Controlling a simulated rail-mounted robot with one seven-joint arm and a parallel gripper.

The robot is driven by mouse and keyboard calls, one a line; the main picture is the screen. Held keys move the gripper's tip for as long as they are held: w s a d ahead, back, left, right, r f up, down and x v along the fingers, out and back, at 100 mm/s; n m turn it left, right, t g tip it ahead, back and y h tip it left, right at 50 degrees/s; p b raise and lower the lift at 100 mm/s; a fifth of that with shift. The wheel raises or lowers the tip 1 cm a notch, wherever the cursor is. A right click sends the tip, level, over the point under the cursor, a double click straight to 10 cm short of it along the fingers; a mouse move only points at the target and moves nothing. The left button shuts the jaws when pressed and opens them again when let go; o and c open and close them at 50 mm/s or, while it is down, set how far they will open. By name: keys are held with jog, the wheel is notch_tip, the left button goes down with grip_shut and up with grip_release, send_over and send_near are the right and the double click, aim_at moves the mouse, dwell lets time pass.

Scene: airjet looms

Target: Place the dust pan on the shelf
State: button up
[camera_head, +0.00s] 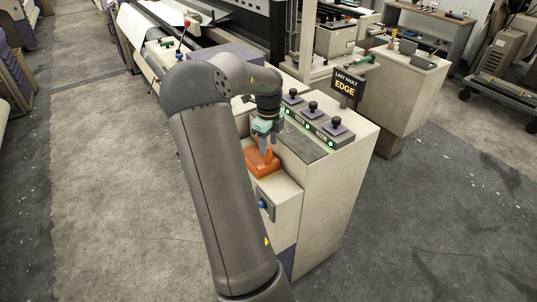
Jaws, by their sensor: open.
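The orange dust pan (265,169) sits on a lower ledge (288,187) at the near left side of the beige machine cabinet. My gripper (264,150) points down right over the dust pan, at its upright part, and is open. I cannot tell whether the fingers touch the pan, as they are small and partly hidden. A grey work table with a lower level (430,20) stands at the back right; I cannot tell whether it is the shelf that the task names.
Several black knobs (312,108) with green lights stand on the cabinet top, just right of my gripper. A black "LAST FAULT EDGE" sign (346,86) rises behind them. A second beige cabinet (405,85) stands farther back. Open concrete floor (450,210) lies to the right.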

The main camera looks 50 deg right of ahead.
notch_tip(320, 180, up, 6)
jog(key=shift+f, duration=0.1)
jog(key=shift+a, duration=0.1)
jog(key=a+r+n+y, duration=0.1)
jog(key=a+n+y, duration=0.1)
jog(key=a+n, duration=2.1)
jog(key=s+a+f+n+h, duration=0.1)
jog(key=s+a+n, duration=0.5)
jog(key=a, duration=0.4)
jog(key=s+a+f+n+h, duration=0.1)
jog(key=s+a+n, duration=0.5)
jog(key=a, duration=0.4)
jog(key=shift+s+a+f+t, duration=0.15)
jog(key=shift+t, duration=0.15)
